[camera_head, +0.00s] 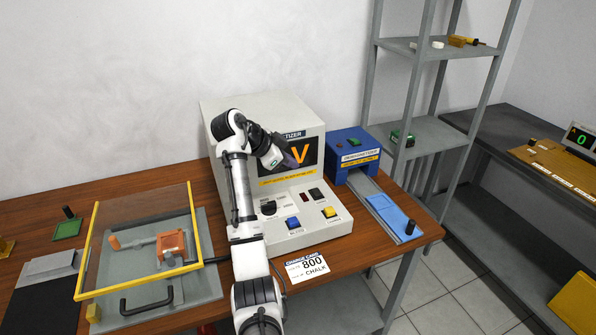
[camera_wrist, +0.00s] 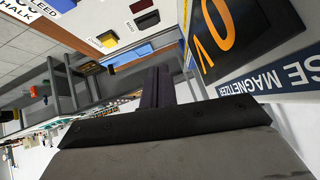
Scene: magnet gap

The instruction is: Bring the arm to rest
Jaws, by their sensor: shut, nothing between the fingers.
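My white and black arm rises from the front edge of the wooden table and bends over in front of the beige magnetizer (camera_head: 330,222). My gripper (camera_head: 298,158) hangs before its dark display and covers part of the orange characters there. In the wrist view, the dark fingers of my gripper (camera_wrist: 157,84) are together with nothing between them. The magnetizer's display (camera_wrist: 222,35) and its name label are close beside them on the right in that view. I cannot tell the exact gap between gripper and display.
A blue machine (camera_head: 352,150) with a light-blue slide (camera_head: 390,215) stands right of the magnetizer. A yellow-framed clear guard (camera_head: 140,238) stands over a fixture at left. A white card (camera_head: 307,267) lies in front. Grey shelves (camera_head: 425,48) stand behind at right.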

